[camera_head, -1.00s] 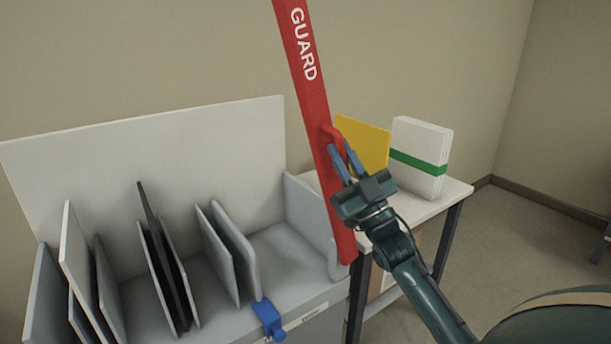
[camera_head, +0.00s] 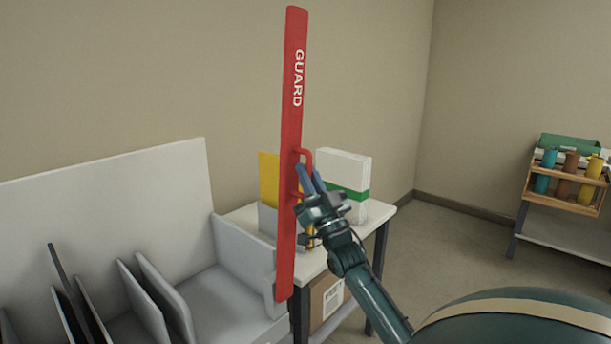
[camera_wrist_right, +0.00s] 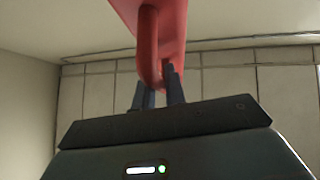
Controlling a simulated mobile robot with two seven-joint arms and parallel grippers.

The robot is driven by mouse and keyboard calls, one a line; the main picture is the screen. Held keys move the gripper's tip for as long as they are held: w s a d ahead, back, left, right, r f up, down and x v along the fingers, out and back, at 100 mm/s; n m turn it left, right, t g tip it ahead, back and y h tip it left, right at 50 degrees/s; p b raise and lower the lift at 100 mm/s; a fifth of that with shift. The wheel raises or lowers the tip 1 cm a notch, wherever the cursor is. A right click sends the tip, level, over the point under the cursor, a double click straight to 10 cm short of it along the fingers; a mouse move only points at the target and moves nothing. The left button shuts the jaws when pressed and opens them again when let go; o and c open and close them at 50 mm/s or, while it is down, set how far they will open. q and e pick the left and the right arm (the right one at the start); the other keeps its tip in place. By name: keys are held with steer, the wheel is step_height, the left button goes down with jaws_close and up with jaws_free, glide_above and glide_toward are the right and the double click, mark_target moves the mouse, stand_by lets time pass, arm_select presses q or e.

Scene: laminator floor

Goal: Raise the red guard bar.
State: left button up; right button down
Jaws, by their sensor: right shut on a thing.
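The red guard bar (camera_head: 292,120), marked GUARD, stands nearly upright at the right end of the grey slotted rack (camera_head: 235,300). A red loop handle (camera_head: 307,160) sticks out from its right side. My right gripper (camera_head: 309,182) is at this handle, with its fingers shut on it. In the right wrist view the fingers (camera_wrist_right: 158,95) close around the lower part of the handle (camera_wrist_right: 149,45), and the pink-red bar (camera_wrist_right: 172,18) rises above. My left gripper is not in view.
A small table (camera_head: 378,214) behind the bar holds a white block with a green band (camera_head: 345,170) and a yellow panel (camera_head: 268,178). A cardboard box (camera_head: 328,297) sits under it. A cart (camera_head: 560,235) with coloured bottles stands far right. Open floor lies between.

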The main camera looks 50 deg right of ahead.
steer(key=shift+d+h, duration=0.25)
steer(key=shift+h, duration=0.05)
steer(key=c, duration=1.5)
jaws_free()
steer(key=shift+d+f, duration=0.1)
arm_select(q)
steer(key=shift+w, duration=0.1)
arm_select(e)
steer(key=shift+o, duration=0.2)
steer(key=shift+f, duration=0.15)
arm_select(q)
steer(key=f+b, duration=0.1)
steer(key=b, duration=0.1)
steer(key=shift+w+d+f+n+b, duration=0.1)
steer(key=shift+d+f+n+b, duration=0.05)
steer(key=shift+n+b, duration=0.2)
arm_select(e)
steer(key=v, duration=1.3)
steer(key=shift+r, duration=0.2)
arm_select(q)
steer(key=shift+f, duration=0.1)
arm_select(e)
steer(key=shift+s, duration=0.1)
